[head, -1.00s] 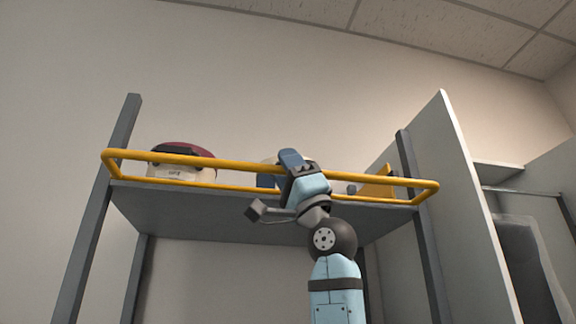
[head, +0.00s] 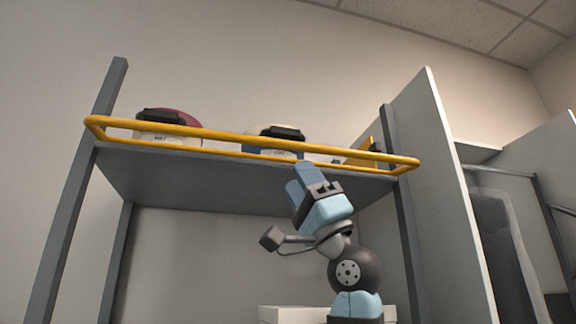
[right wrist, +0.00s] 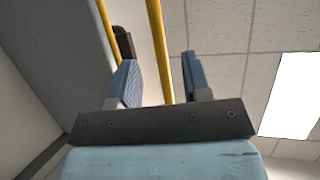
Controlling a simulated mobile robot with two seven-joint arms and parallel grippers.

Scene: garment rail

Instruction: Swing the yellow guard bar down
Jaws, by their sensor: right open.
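The yellow guard bar (head: 240,138) is a long looped rail standing up along the front edge of a high grey shelf. In the right wrist view its rails run lengthwise, and one rail (right wrist: 160,50) appears between my fingers; I cannot tell how deep between them it lies. My right gripper (head: 298,180) is open and empty, just below the bar and the shelf's front edge, right of the middle, with its fingers pointing up and left. Both blue fingers show apart in the right wrist view (right wrist: 158,80). My left gripper is not in view.
The grey shelf (head: 170,178) holds a red-and-white item (head: 168,127) and a white-and-blue item (head: 272,142), both with dark tops, behind the bar. A yellow piece (head: 362,150) stands at the right end. A tall grey panel (head: 430,180) stands right of the shelf. A pale box (head: 285,314) is below.

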